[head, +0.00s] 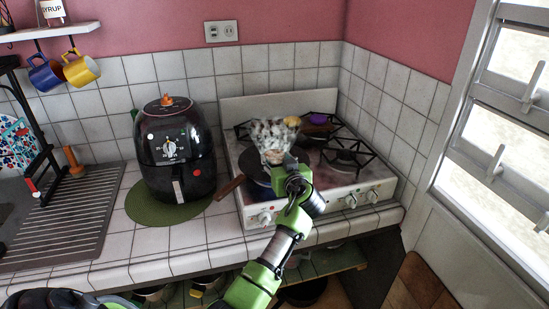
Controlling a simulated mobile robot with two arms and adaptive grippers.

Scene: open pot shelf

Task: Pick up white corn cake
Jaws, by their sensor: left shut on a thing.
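The white corn cake (270,134), whitish with dark speckles, stands up on edge at the end of my left gripper (275,160). That gripper is shut on it, over the left part of the stove (338,190). The fingers are small and partly hidden by the wrist, so the exact hold is hard to see. A dark pan (257,183) with a wooden handle is below, largely covered by my arm. I cannot tell whether the cake touches the pan. My right gripper is not in view.
A black air fryer (175,150) stands on a green mat (143,207) left of the stove. Yellow (292,121) and purple (318,118) items are at the stove's back. A dish rack (75,225) is at left. The front counter strip is clear.

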